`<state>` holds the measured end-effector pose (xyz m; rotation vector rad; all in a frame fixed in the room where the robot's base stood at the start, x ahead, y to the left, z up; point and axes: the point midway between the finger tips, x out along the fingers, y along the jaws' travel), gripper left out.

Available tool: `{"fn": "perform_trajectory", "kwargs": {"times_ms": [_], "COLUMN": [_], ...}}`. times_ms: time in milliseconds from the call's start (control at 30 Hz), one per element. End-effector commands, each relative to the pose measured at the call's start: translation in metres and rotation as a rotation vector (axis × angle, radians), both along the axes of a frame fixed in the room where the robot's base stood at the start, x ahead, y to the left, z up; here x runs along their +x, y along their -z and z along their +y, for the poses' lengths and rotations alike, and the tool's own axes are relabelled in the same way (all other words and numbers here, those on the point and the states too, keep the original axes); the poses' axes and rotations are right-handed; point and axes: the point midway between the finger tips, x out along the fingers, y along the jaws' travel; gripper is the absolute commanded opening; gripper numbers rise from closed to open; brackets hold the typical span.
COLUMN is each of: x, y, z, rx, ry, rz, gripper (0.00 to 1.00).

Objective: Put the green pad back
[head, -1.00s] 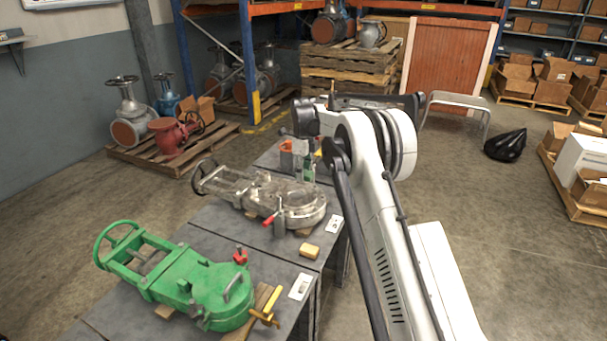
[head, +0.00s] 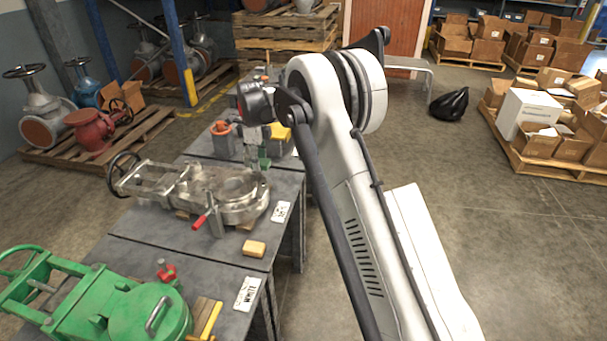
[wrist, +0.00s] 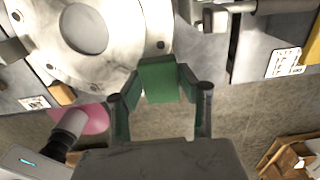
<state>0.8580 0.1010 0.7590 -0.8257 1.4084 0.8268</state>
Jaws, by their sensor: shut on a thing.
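The green pad (wrist: 159,80) is a small block between the two fingers of my gripper (wrist: 160,86) in the wrist view. The fingers are shut on its sides. Behind the pad in that view lie the round flange of a bare metal valve (wrist: 120,45) and the table edge, with floor below. I cannot tell the pad's height above the table. In the head view, a metal valve (head: 235,195) lies on the middle table. A small green shape (head: 264,156) shows beyond it near my wrist, but I cannot tell whether it is the pad.
A green valve (head: 100,305) lies on the near table. A yellow block (head: 254,249) sits by the middle table's edge. An orange container (head: 222,128) stands farther back. Pallets of boxes (head: 555,165) and a black bag (head: 450,104) are right. The floor between is clear.

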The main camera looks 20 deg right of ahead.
Motion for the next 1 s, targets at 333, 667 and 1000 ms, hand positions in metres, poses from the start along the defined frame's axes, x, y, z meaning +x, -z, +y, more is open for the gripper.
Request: {"fn": "perform_trajectory", "kwargs": {"times_ms": [333,667,1000], "x": [0.021,0.047,0.051], "y": [0.035,0.068,0.089], "z": [-0.042,-0.091,-0.098], "rx": [0.0,0.0,0.0], "ry": [-0.003,-0.005,-0.006], "rz": [0.0,0.0,0.0], "gripper": [0.1,0.1,0.1]}}
